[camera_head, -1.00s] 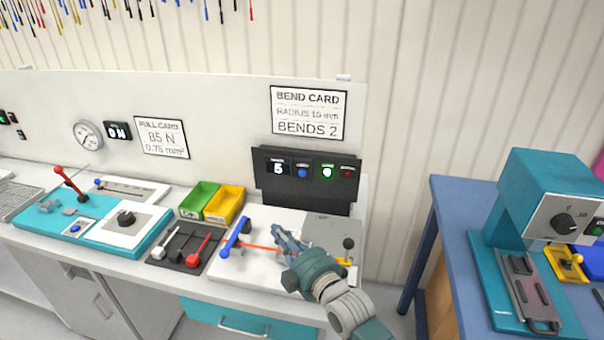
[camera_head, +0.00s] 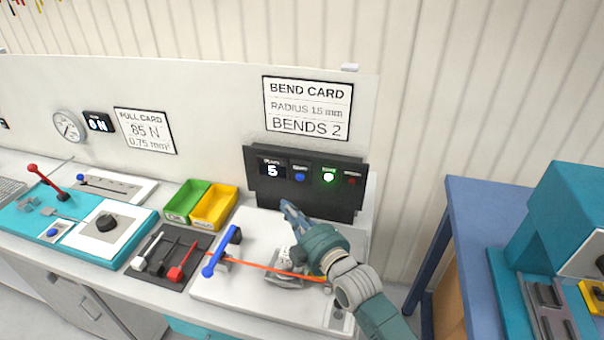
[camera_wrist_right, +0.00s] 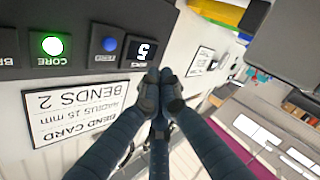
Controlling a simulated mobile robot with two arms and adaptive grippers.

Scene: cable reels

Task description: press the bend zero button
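The black bend panel (camera_head: 310,199) stands upright at the back of the bench. It carries a display reading 5 (camera_head: 271,168), a blue button (camera_head: 300,177), a lit green button (camera_head: 329,177) and a red button (camera_head: 351,181). The small label at the blue button is too small to read. My right gripper (camera_head: 285,206) has its fingers together in front of the panel's lower edge, below the display and blue button. In the wrist view the inverted panel shows the blue button (camera_wrist_right: 109,44) up and left of the closed fingertips (camera_wrist_right: 158,84). My left gripper is not in view.
An orange cable (camera_head: 262,267) crosses the white bending plate (camera_head: 228,288) below my right arm, with a blue-handled lever (camera_head: 223,250) at its left. Green (camera_head: 187,199) and yellow (camera_head: 214,208) bins stand left of the panel. A blue table (camera_head: 500,213) is at the right.

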